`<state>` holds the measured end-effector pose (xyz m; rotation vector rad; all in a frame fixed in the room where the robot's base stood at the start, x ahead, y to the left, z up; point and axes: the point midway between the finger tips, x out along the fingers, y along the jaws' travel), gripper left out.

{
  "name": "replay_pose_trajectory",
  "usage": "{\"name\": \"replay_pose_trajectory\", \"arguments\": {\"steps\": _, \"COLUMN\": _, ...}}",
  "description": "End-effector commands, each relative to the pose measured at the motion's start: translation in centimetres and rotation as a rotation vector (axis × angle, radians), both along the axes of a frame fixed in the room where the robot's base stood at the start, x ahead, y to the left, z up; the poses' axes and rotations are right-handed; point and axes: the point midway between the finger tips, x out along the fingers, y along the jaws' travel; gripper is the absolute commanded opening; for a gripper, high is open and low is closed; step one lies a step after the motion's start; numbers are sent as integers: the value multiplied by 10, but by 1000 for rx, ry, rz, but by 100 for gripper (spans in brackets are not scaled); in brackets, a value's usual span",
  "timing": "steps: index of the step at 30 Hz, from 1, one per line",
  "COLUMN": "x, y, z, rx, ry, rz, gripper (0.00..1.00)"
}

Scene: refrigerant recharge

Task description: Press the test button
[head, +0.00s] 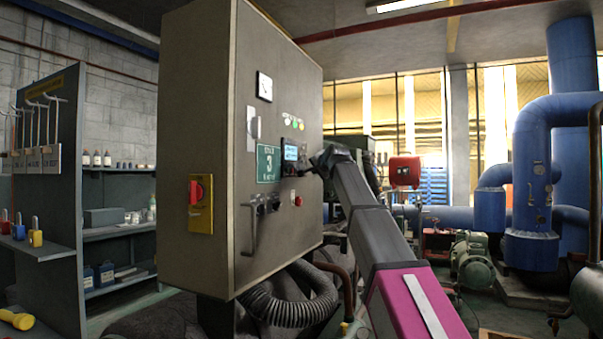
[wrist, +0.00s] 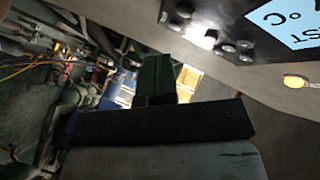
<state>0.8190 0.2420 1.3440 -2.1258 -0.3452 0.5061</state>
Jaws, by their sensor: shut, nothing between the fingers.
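A grey control cabinet (head: 200,130) carries a small dark controller (head: 293,157) with a lit blue display. In the wrist view the controller's display (wrist: 290,25) shows "°C" and part of a word ending in "ST". Several round buttons (wrist: 227,47) sit beside the display, and a bright white glare lies near one of them. I cannot read which is the test button. My gripper (head: 318,160) is at the cabinet front, just right of the controller. In the wrist view my gripper (wrist: 160,62) is shut and empty, apart from the buttons. Contact cannot be seen in the head view.
An amber lamp (wrist: 294,81) is on the panel near the display. The cabinet also has a red switch on a yellow plate (head: 200,205), a handle (head: 252,228) and a red button (head: 298,201). Blue pipes (head: 540,170) and a pump stand at right.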

Motion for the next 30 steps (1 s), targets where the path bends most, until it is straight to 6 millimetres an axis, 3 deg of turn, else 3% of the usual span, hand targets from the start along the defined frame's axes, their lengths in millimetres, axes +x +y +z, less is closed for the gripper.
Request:
{"name": "replay_pose_trajectory", "arguments": {"steps": 10, "x": -10, "y": -26, "z": 0, "rx": 0, "ry": 0, "rz": 0, "gripper": 0}}
{"name": "replay_pose_trajectory", "arguments": {"steps": 30, "x": -10, "y": -27, "z": 0, "rx": -1, "ry": 0, "rz": 0, "gripper": 0}}
